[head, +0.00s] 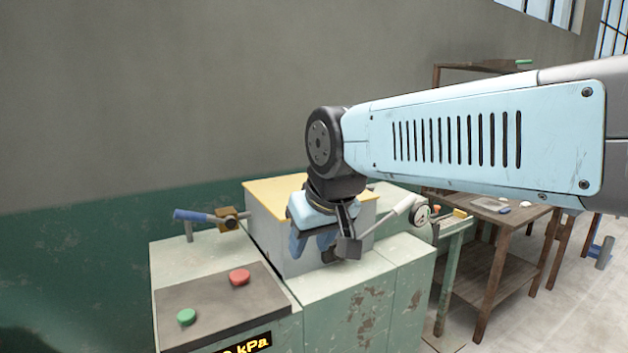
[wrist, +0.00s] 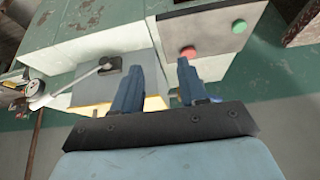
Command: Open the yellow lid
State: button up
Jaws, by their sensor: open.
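The yellow lid (head: 272,187) lies flat on top of a grey box (head: 265,228) set into the green machine. In the wrist view only a strip of the yellow lid (wrist: 98,109) shows behind my gripper's palm. My gripper (head: 314,248) is in front of the box, below the lid's level, pointing down. Its fingers are apart and empty in the wrist view (wrist: 158,75). My wrist hides part of the lid and box front. A lever with a pale grip (head: 398,210) and dark mount (head: 348,248) is close to my gripper; I cannot tell whether they touch.
A dark panel with a red button (head: 239,277) and green button (head: 187,317) is at the front left. A blue-handled clamp (head: 192,216) is left of the box. A gauge (head: 421,214) is right. A wooden table (head: 492,212) stands further right.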

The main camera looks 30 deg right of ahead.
jog(key=w+d+r+m+g, duration=0.2)
jog(key=w+d+r+m, duration=0.5)
jog(key=w+d+m, duration=0.3)
jog(key=w+d+r+m+g, duration=0.1)
jog(key=w+d+r+m, duration=0.65)
jog(key=w, duration=0.55)
jog(key=x, duration=0.9)
jog(key=s+d+x, duration=0.1)
jog(key=x, duration=0.4)
jog(key=shift+w+f, duration=0.1)
jog(key=shift+f, duration=0.25)
jog(key=shift+c, duration=0.2)
grip_shut()
